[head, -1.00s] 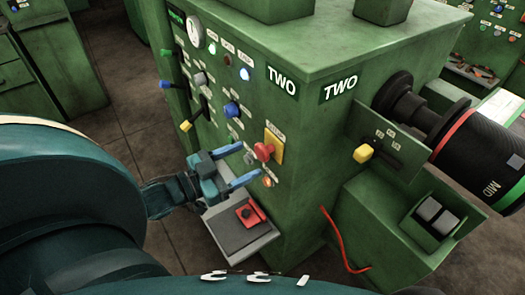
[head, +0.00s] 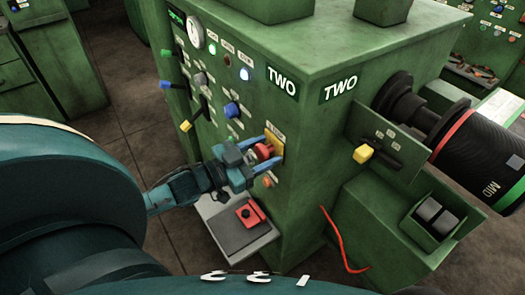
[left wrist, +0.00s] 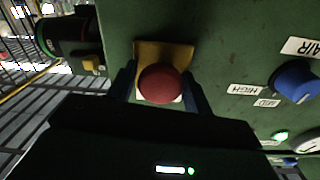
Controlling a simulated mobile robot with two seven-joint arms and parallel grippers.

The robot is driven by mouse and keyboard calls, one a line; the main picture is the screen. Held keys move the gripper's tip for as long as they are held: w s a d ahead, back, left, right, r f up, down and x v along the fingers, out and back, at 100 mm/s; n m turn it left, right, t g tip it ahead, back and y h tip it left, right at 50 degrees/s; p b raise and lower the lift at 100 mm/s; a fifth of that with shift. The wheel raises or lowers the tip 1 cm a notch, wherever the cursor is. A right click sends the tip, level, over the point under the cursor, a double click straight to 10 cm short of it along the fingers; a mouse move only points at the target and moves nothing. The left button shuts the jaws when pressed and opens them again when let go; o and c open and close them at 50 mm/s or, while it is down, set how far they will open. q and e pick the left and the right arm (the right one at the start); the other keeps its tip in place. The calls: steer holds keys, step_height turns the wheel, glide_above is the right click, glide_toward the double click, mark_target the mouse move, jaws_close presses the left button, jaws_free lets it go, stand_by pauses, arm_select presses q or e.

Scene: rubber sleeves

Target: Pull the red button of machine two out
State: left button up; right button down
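Machine two (head: 300,130) is a green cabinet with "TWO" labels. Its red button (head: 264,151) sticks out from a yellow plate (head: 277,143) on the left-hand face. In the left wrist view, the red button (left wrist: 160,84) is centred before its yellow plate (left wrist: 163,52). My left gripper (head: 266,149) is at the button, with one blue finger on each side of it. In the left wrist view, the fingers (left wrist: 160,90) stand apart around the button; whether they touch it I cannot tell. My right gripper is not in view.
A blue knob (head: 232,110) and an orange button (head: 267,182) are near the red button. A grey shelf (head: 225,225) with a red box (head: 250,214) sits below my gripper. A black roller (head: 480,155) projects on the right.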

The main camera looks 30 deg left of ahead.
arm_select(q)
steer(key=c, duration=1.1)
steer(key=shift+o, duration=0.3)
steer(key=shift+p+v, duration=0.9)
steer(key=shift+p, duration=0.05)
steer(key=shift+d, duration=0.1)
steer(key=o, duration=1.4)
steer(key=shift+c, duration=0.2)
steer(key=shift+s, duration=0.15)
steer(key=v, duration=1.3)
